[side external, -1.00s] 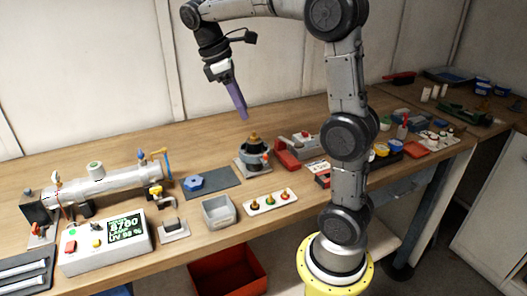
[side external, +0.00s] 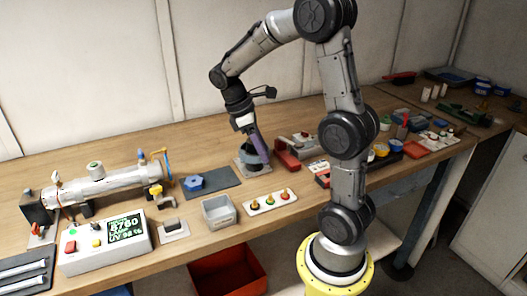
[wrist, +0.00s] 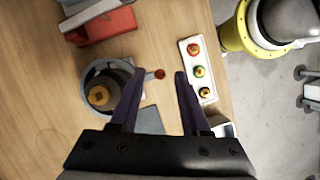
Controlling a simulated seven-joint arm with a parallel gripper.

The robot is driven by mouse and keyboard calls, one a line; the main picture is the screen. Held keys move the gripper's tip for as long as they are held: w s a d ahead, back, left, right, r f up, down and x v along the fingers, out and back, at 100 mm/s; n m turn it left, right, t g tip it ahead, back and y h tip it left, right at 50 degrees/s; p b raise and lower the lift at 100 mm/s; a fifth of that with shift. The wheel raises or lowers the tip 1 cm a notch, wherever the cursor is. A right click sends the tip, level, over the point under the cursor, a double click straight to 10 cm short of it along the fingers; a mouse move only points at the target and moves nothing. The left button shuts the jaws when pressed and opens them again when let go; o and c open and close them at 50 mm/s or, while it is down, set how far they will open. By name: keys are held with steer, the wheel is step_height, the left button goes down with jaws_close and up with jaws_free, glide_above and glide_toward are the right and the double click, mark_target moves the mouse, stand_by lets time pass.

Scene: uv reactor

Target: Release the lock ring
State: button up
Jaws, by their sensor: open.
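A round grey ring (wrist: 90,76) surrounds a dark body with a brass hexagonal top (wrist: 99,96) in the wrist view; I take it for the lock ring. A short lever with a red knob (wrist: 159,74) sticks out from its side. My gripper (wrist: 159,75) is open, its two purple fingers on either side of the knob in this view; contact cannot be told. The left finger covers part of the ring's side. In the side view my gripper (side external: 260,149) is low over the same fixture (side external: 244,166) and hides most of it.
A white strip with several coloured buttons (wrist: 190,45) lies right of the fingers. A red and grey block (wrist: 100,27) stands beyond the ring. In the side view a grey bin (side external: 219,213) and a blue part on a dark mat (side external: 193,183) are to the left.

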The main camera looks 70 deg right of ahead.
steer(key=shift+s+d+f, duration=0.1)
steer(key=shift+s+f, duration=0.1)
steer(key=shift+f, duration=0.3)
jaws_close()
stand_by(1.2)
